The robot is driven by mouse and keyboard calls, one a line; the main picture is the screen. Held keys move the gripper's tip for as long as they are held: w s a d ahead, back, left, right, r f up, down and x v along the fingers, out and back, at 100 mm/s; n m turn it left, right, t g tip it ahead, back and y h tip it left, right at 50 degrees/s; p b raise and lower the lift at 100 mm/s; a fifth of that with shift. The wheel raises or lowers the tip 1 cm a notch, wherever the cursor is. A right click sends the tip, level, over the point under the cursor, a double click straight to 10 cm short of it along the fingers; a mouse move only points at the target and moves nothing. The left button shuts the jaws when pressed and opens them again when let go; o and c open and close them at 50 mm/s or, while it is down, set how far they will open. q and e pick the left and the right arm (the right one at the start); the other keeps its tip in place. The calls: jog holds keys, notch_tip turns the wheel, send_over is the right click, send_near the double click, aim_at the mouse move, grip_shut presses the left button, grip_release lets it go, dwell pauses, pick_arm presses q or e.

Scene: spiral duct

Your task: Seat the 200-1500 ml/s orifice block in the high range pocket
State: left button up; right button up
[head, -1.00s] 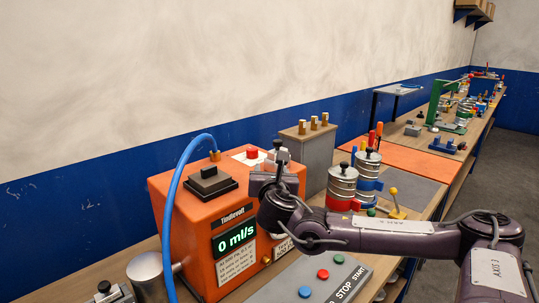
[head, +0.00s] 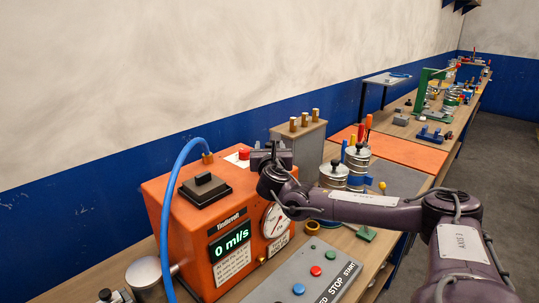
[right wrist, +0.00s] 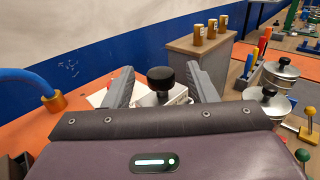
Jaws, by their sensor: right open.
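My right gripper (head: 270,157) is at the far right top edge of the orange Tindrevolt machine (head: 180,220). In the right wrist view its two grey fingers (right wrist: 163,82) are open, one on each side of a pale block (right wrist: 172,97) with a black knob (right wrist: 160,77). I cannot tell whether the fingers touch it. No range label on this block is readable, so I cannot confirm it is the orifice block. The pocket beneath is hidden. A black block (head: 205,186) sits on the machine's top. My left gripper is not in view.
A blue hose (head: 165,200) arches over the machine beside a red button (head: 244,154). A grey cabinet with brass posts (head: 300,141) stands behind. Metal canisters (head: 333,174) and a button panel (head: 310,275) are to the right. An orange mat (head: 400,147) lies beyond.

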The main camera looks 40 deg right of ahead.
jog(key=shift+s, duration=0.1)
jog(key=shift+c, duration=1.2)
grip_shut()
jog(key=shift+r, duration=0.2)
